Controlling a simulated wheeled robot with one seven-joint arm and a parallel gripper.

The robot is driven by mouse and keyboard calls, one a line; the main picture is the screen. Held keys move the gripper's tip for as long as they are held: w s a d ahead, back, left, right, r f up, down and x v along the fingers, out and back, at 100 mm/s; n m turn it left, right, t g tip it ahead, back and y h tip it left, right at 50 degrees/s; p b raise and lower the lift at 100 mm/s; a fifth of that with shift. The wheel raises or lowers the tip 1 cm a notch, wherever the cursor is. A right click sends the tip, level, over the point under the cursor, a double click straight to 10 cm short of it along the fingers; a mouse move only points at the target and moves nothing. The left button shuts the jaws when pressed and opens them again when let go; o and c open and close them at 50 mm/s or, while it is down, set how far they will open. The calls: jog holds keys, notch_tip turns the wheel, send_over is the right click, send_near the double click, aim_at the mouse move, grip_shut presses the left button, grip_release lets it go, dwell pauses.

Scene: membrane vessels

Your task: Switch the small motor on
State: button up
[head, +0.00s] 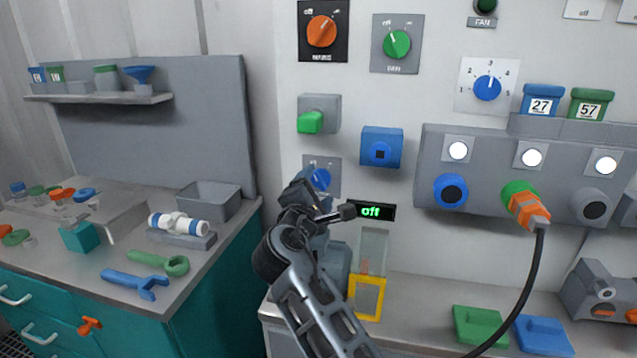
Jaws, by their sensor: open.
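My gripper (316,198) is dark and stands in front of the wall panel, open, with nothing seen between its fingers. Right behind its tip is a small blue knob (321,178) on a grey plate (334,162). The gripper hides the lower left of this plate, and I cannot tell whether it touches the knob. Just right of the gripper a black display (372,211) reads "off" in green. A grey motor-like machine (597,290) stands on the bench at the far right. I cannot tell which control belongs to the small motor.
Above are an orange knob (321,31), a green knob (397,44) and a numbered blue dial (487,88). A green lever (310,122) and a blue socket (381,147) stick out near my gripper. An orange plug (526,206) trails a black cable (526,285). A yellow-framed clear holder (367,297) stands below.

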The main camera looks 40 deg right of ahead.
jog(key=shift+x, duration=1.15)
jog(key=c, duration=1.1)
